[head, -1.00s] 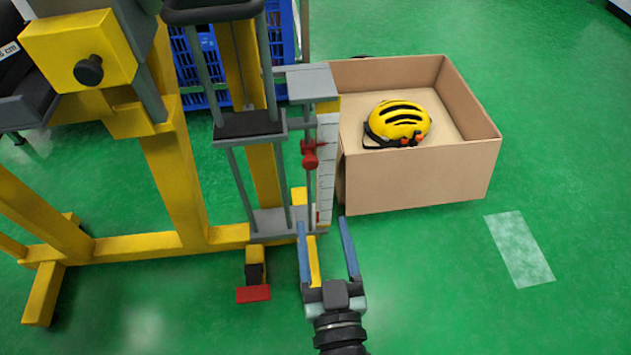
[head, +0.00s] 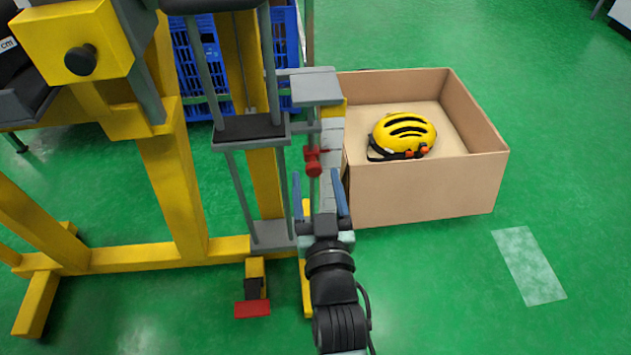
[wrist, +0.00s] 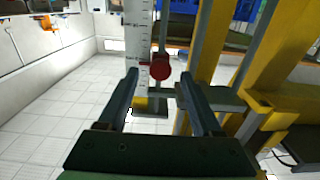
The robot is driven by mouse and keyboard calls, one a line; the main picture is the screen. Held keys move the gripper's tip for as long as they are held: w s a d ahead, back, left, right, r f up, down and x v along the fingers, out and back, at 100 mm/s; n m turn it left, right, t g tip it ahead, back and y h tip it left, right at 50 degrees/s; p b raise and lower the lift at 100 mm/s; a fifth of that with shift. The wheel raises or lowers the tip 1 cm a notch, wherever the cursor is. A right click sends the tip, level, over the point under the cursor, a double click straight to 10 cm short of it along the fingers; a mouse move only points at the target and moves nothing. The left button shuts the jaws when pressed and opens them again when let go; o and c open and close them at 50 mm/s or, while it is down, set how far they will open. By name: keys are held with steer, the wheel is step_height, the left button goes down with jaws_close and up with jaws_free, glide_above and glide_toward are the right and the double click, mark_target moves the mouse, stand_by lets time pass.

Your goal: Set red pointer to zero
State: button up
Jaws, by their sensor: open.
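The red pointer (head: 313,163) is a red knob on a thin upright rod beside the white scale (head: 332,140) of the drop tower. In the wrist view the red pointer (wrist: 159,69) shows as a round knob against the ruled white scale (wrist: 138,45), between and beyond my fingertips. My gripper (head: 322,188) is open and empty, just below the pointer in the head view. It also shows in the wrist view (wrist: 159,75), with a finger on each side of the pointer's line. No contact is visible. The zero mark cannot be read.
A cardboard box (head: 425,195) with a yellow helmet (head: 404,134) stands right of the tower. The yellow tower frame (head: 170,190) fills the left side. A red pedal (head: 252,309) lies at its foot.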

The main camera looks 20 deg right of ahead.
steer(key=shift+w+d, duration=0.1)
steer(key=shift+w, duration=0.45)
jaws_close()
stand_by(1.1)
